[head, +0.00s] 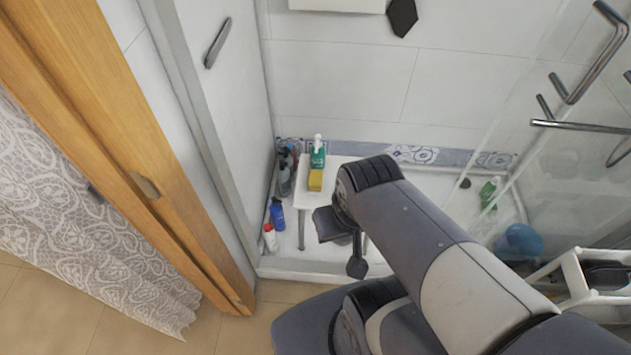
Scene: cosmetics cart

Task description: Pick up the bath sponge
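The bath sponge (315,181) looks like a small yellow block. My arm hides the right part of the stool. The fingers are small and seen from above and behind, so I cannot tell whether they are open or shut.
Several bottles stand left of the stool, including a blue one (277,214) and a white one with a red cap (270,237). A glass shower panel (570,165) with metal handles is at right. A white cart (573,275) stands at lower right. A wooden door frame (150,185) is at left.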

